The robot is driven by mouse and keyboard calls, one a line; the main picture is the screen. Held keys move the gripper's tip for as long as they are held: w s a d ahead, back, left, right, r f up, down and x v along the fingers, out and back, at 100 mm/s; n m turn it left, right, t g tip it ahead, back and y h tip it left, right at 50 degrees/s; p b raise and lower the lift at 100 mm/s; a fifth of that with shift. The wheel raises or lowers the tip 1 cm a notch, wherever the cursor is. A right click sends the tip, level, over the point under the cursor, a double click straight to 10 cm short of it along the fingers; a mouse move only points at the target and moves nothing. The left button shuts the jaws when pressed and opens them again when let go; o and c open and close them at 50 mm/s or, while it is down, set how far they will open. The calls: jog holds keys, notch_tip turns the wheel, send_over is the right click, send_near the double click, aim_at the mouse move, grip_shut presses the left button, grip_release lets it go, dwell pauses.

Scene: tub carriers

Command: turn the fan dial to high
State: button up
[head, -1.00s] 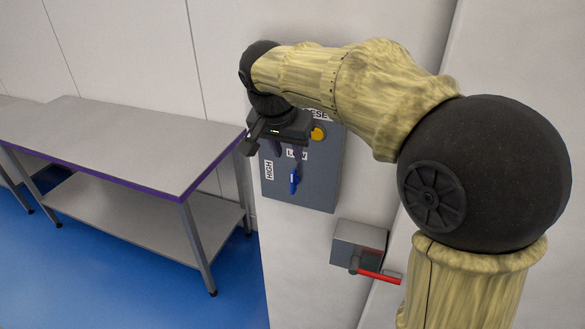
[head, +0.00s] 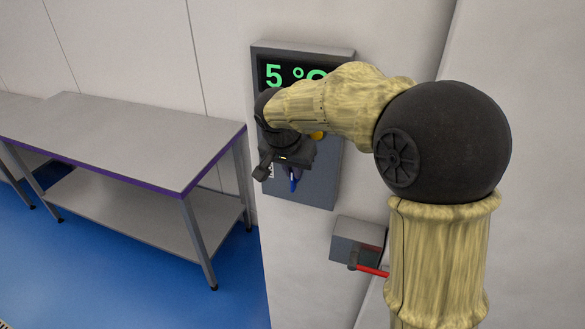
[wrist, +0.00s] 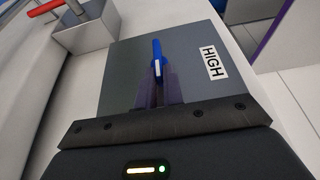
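The fan dial is a blue lever knob with a white stripe on a grey control box (head: 318,190). In the head view the dial (head: 293,185) shows just below my gripper (head: 291,174), its handle pointing roughly down. In the wrist view the dial (wrist: 158,58) stands between the two purple fingertips of my gripper (wrist: 158,82), which are close together on either side of its base. The HIGH label (wrist: 212,61) is to the right of the dial in the wrist view; the handle does not point at it. The LOW label is hidden behind my gripper.
A green display (head: 285,74) reads 5 and a degree sign, partly covered by my arm. A yellow button (head: 318,135) is partly hidden. A small grey box (head: 350,238) with a red lever (head: 372,270) is lower right. A steel table (head: 120,140) stands left.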

jog(key=shift+a, duration=0.1)
grip_shut()
jog(key=a+h+p, duration=0.1)
jog(key=h, duration=0.1)
jog(key=n+g+h+p, duration=0.1)
jog(key=h+p, duration=0.1)
jog(key=h, duration=0.1)
jog(key=w+a+f+n+g+h+p, duration=0.1)
jog(key=h, duration=0.2)
jog(key=shift+a, duration=0.3)
jog(key=h, duration=0.1)
jog(key=f+g+h, duration=0.1)
jog(key=h, duration=0.1)
jog(key=n+h+p, duration=0.1)
jog(key=shift+w+a+f, duration=0.15)
jog(key=shift+a+f, duration=0.15)
jog(key=shift+a, duration=0.1)
jog(key=h, duration=0.1)
jog(key=f+h, duration=0.1)
jog(key=shift+a+n+g+h, duration=0.1)
jog(key=shift+n+g+h, duration=0.2)
jog(key=shift+n, duration=0.1)
jog(key=shift+f+n+h+b, duration=0.2)
jog(key=shift+n+h+b, duration=0.3)
jog(key=shift+h, duration=0.4)
jog(key=o, duration=0.7)
grip_release()
jog(key=shift+c, duration=0.2)
jog(key=shift+f, duration=0.1)
